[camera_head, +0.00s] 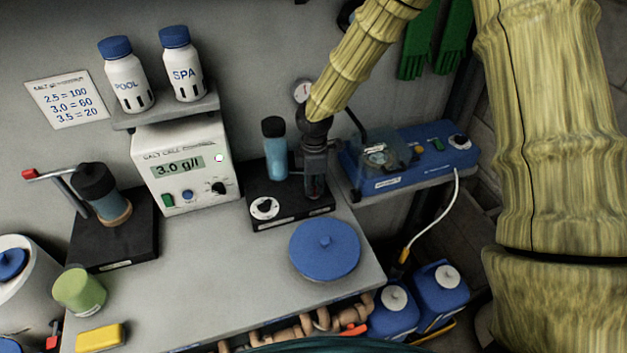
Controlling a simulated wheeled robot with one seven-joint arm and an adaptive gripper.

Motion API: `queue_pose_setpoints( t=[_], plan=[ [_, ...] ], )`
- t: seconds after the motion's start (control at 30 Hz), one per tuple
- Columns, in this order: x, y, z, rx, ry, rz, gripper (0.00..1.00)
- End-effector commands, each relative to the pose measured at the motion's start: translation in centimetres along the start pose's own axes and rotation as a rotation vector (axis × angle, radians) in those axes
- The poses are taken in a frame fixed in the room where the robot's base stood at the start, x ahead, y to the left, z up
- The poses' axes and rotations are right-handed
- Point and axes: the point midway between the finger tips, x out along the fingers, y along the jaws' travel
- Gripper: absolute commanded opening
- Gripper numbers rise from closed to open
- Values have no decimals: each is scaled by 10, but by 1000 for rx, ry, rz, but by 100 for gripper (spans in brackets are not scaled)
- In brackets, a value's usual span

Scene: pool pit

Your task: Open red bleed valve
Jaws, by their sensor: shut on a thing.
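My gripper (316,184) points down over the right part of a small black base (290,217) on the bench. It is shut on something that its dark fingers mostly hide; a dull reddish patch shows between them. I cannot tell for certain that this is the red bleed valve. A blue cylinder with a black cap (275,150) stands upright on the same base, just left of the gripper. A white round dial (264,208) is at the base's front left.
A lever with a red tip (50,174) is at the left. A salt meter (185,165) stands behind. A blue lid (325,249) lies in front of the gripper. A blue device (410,155) is to the right. Pipes with a red handle (354,329) run below the bench edge.

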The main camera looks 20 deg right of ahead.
Motion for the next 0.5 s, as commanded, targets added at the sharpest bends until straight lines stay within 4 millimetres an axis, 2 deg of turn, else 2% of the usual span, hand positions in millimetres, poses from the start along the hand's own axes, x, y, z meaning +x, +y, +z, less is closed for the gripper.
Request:
queue_pose_setpoints(
  t=[0.2, 0.5],
  plan=[
    [-3, 2, 2, -120, -2, 2, 0],
    [-2, 2, 2, -198, -1, 4, 0]
  ],
)
